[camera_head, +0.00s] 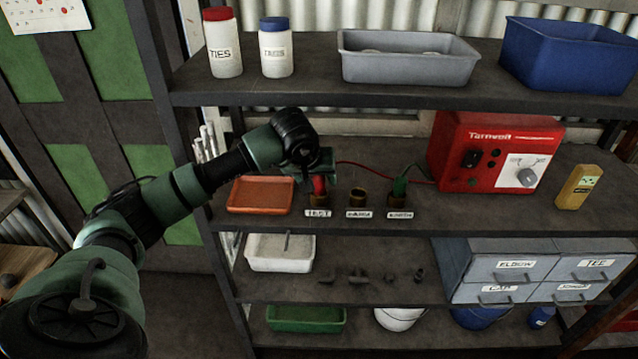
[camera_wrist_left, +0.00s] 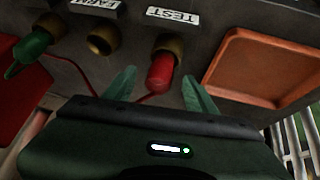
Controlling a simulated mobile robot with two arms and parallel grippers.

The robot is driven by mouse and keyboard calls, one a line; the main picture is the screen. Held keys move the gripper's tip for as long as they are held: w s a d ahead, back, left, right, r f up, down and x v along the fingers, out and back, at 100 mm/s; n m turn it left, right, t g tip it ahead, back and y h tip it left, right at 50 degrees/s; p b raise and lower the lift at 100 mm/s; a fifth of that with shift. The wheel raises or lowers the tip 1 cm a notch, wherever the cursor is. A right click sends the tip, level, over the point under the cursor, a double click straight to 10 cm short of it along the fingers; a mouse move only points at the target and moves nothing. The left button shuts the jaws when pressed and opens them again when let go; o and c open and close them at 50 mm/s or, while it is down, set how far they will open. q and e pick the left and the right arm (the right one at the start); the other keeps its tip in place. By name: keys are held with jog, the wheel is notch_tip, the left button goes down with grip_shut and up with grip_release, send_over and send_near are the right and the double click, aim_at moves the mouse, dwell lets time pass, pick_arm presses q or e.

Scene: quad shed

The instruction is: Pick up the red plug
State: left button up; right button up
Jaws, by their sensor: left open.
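The red plug (camera_head: 319,186) sits in the brass socket (camera_head: 319,199) behind the TEST label on the middle shelf. In the left wrist view the red plug (camera_wrist_left: 160,74) stands between the two green fingers of my left gripper (camera_wrist_left: 158,88), with a gap on each side. A red cable runs from it. In the head view my left gripper (camera_head: 312,168) is over the plug and partly hides it. The gripper is open and holds nothing. My right gripper is in neither view.
To the right are an empty socket (camera_head: 357,198) and a green plug (camera_head: 400,187) in another socket. An orange tray (camera_head: 260,195) lies left of the plug. A red Tarnvolt box (camera_head: 497,150) and a yellow device (camera_head: 577,187) stand further right. The upper shelf (camera_head: 310,92) hangs above.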

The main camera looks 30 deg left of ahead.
pick_arm(q)
grip_shut()
jog(key=shift+r, duration=0.1)
dwell(0.4)
